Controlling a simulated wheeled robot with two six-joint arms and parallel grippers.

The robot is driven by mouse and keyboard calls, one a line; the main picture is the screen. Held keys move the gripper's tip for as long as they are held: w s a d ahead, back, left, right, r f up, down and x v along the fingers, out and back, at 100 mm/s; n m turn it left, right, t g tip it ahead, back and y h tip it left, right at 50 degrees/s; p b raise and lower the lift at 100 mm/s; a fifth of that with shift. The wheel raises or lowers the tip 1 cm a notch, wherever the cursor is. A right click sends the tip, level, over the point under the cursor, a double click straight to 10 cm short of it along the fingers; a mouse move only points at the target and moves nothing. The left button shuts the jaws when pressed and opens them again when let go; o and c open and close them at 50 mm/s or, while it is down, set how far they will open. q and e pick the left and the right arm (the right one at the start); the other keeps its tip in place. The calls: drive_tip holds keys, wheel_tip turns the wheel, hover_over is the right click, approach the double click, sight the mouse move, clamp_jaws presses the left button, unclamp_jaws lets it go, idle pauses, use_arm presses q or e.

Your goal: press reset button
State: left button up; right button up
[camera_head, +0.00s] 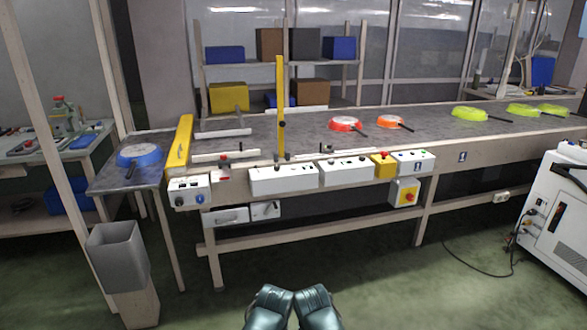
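The control boxes are along the conveyor's front edge, and I cannot read any label that says reset. A white box (189,191) at the left end has a dark knob and a blue round button (199,199). Two long white panels (283,180) (345,172) carry small dark and green controls. A yellow box (384,167) has a red top. A white panel (413,161) with small buttons is beside it. Below hangs a box with a yellow plate and red knob (408,198). Two dark teal parts of mine show at the bottom centre, well short of the conveyor; no gripper fingers show.
The conveyor (460,140) carries red, orange and yellow-green pans (345,124). A blue pan (140,155) lies at the left end. A grey bin (117,255) stands front left, a white machine (560,220) at right. The green floor before the conveyor is clear; a cable lies right.

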use_arm(q)
clamp_jaws()
idle(1.4)
